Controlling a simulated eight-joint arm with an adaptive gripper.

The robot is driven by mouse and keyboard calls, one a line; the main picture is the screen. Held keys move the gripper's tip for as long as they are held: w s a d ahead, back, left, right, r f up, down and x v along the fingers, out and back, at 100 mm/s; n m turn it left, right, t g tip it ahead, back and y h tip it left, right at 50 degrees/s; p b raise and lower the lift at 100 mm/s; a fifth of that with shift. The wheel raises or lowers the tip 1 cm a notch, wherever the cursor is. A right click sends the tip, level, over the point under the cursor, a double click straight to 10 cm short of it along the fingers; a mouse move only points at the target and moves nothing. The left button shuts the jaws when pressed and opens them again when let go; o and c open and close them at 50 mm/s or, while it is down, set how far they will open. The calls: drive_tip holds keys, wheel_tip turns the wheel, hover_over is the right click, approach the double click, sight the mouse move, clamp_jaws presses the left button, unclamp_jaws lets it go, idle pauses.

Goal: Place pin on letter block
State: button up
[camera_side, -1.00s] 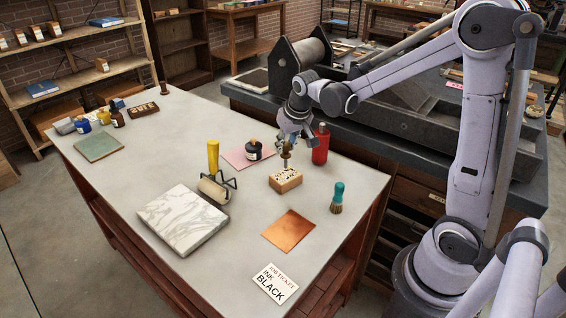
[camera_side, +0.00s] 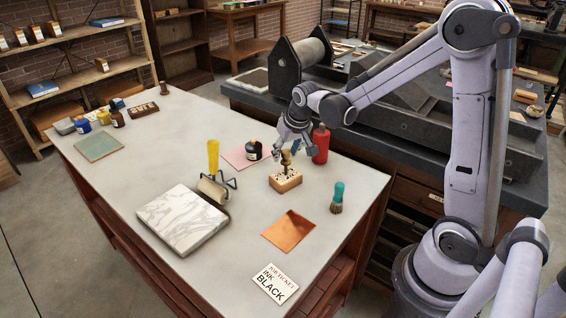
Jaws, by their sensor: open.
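The letter block (camera_side: 285,181) is a small wooden block with dark marks on its top, lying on the grey table right of centre. The pin (camera_side: 286,160), with a brownish rounded head and a thin dark shaft, stands about upright on the top of the block. My gripper (camera_side: 295,152) is open just above and behind the pin, its fingers spread to either side of the pin's head. I cannot tell whether a finger still touches the pin.
A red bottle (camera_side: 321,144) stands close right of my gripper. A black ink jar (camera_side: 253,150) on a pink sheet and a yellow-handled roller (camera_side: 214,165) stand left. A teal brush (camera_side: 337,198) and copper plate (camera_side: 289,231) are nearer. A marbled slab (camera_side: 182,219) lies left.

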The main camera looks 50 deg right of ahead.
drive_tip(key=shift+r, duration=0.1)
drive_tip(key=v, duration=1.2)
drive_tip(key=s+a+f+n+t+y, duration=0.1)
drive_tip(key=s+a+f+n+t, duration=0.1)
drive_tip(key=s+a, duration=0.8)
drive_tip(key=s+n+t, duration=0.1)
drive_tip(key=s+n, duration=0.1)
drive_tip(key=shift+s+a+f+y, duration=0.25)
drive_tip(key=shift+a+f+y, duration=0.1)
drive_tip(key=shift+f+y, duration=0.05)
